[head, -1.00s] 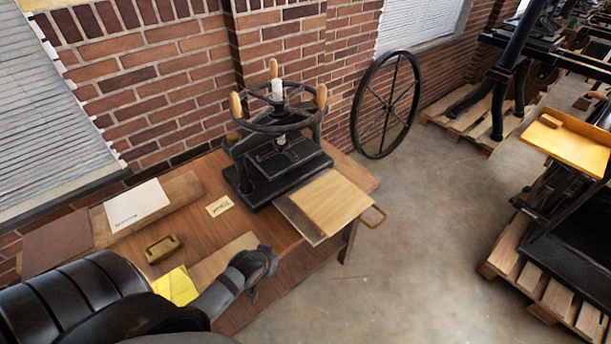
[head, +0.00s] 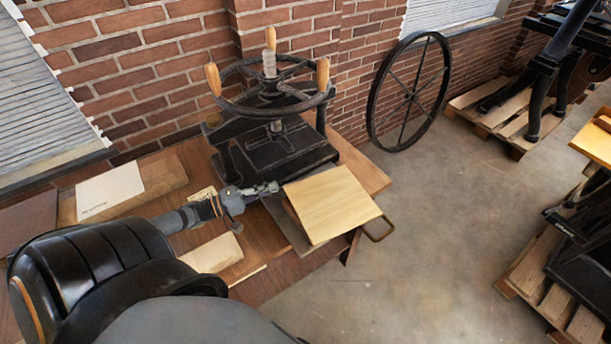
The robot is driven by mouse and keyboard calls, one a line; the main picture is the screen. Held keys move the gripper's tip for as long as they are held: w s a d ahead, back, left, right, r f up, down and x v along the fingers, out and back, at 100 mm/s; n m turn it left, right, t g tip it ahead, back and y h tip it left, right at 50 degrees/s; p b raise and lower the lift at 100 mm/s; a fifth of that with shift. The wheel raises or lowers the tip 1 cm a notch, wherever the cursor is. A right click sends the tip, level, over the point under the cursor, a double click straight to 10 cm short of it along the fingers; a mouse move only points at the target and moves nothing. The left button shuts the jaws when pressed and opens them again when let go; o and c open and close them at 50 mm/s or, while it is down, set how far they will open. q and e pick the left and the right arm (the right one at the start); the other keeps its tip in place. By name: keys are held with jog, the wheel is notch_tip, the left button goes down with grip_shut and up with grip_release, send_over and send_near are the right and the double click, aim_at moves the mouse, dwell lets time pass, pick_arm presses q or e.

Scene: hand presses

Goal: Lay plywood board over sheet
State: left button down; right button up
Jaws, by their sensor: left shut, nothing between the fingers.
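A light plywood board (head: 335,205) lies on a grey plate (head: 284,222) that sticks out at the front of the black hand press (head: 275,150). The plate shows along the board's left edge. Any sheet under the board is hidden. My left gripper (head: 266,189) is shut and empty, its tips between the press base and the board's back left corner; I cannot tell whether they touch. A second pale wooden piece (head: 213,254) lies on the table, partly behind my left arm. My right gripper is out of view.
The wooden table (head: 262,270) also holds a white paper (head: 108,190) on a wooden slab and a small card (head: 203,196). A looped handle (head: 381,231) juts past the table's right edge. A large spoked wheel (head: 408,90) leans on the brick wall.

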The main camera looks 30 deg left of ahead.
aim_at(305, 181)
pick_arm(q)
jog(key=shift+w+d, duration=0.4)
jog(key=shift+w, duration=0.15)
jog(key=b+x, duration=0.1)
jog(key=x, duration=0.6)
jog(key=shift+w+d+b, duration=0.1)
jog(key=shift+w+b, duration=0.2)
jog(key=shift+w+d, duration=0.2)
jog(key=shift+w, duration=0.1)
jog(key=shift+w+d, duration=0.1)
jog(key=shift+w, duration=0.1)
jog(key=shift+s+d+p, duration=0.2)
jog(key=shift+d, duration=0.35)
jog(key=shift+s+d+p, duration=0.15)
jog(key=shift+d, duration=0.4)
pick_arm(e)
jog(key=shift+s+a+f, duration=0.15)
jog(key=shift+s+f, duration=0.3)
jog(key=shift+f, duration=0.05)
